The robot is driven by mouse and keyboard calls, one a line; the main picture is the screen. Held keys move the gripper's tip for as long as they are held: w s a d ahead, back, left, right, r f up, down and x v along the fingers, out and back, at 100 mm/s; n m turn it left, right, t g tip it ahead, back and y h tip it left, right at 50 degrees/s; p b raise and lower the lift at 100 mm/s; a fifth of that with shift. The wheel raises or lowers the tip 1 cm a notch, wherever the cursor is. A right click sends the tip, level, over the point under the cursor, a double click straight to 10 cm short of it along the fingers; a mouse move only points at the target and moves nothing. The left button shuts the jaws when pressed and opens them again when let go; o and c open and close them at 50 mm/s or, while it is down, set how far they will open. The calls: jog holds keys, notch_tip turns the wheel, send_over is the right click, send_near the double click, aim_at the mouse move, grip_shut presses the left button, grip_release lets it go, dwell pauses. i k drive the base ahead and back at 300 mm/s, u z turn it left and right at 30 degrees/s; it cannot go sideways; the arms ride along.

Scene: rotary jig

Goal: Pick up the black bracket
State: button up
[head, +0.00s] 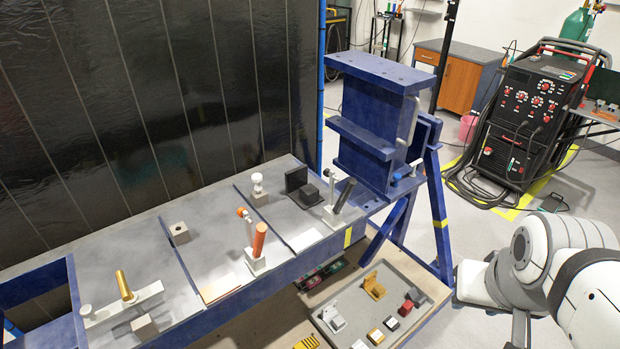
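A black bracket-like part (297,179) stands on the grey top of the blue jig table (215,232), near its far right end. It has an upright plate and a low block in front, beside a toggle clamp with a black handle (345,193). A smaller dark part (415,297) lies in the grey parts tray (352,345) below; its shape is too small to be sure of. My white arm is at the right edge, well apart from both dark parts. My gripper does not show.
The tray also holds a yellow bracket (373,286), a pale grey bracket (332,318) and several small blocks. Clamps with orange (259,240) and gold (124,286) handles stand up from the table. A blue frame (369,120) rises behind the tray. A welding machine (530,115) stands back right.

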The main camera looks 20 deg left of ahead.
aim_at(305, 195)
jog(key=u, duration=2.65)
jog(key=k, duration=0.95)
jog(key=z, duration=1.3)
jog(key=i, duration=1)
jog(key=u, duration=0.05)
